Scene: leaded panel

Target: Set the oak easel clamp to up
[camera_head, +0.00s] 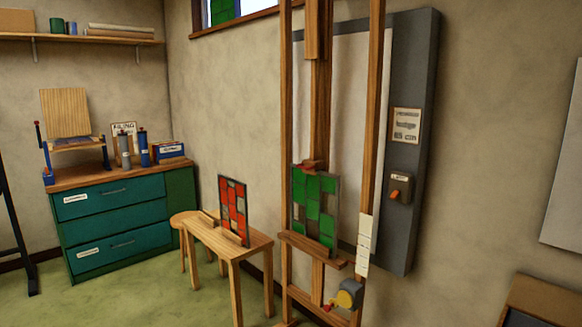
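The oak easel (373,110) stands at the centre right, in front of a grey wall panel. A green leaded panel (314,210) rests upright on its ledge (312,250). Low on the easel is a round yellow and grey fitting (348,293) with a red-tipped lever (329,306) pointing left and slightly down; it looks like the clamp, though no label on it is readable. A small reddish-brown block (313,165) touches the top of the green panel. My gripper is not in view.
A grey light board (414,90) on the wall carries a switch box with an orange lever (395,195). A small wooden table (257,246) holding a red leaded panel (233,206) stands left of the easel. A teal cabinet (115,220) is at the back left. Green floor is open at the front left.

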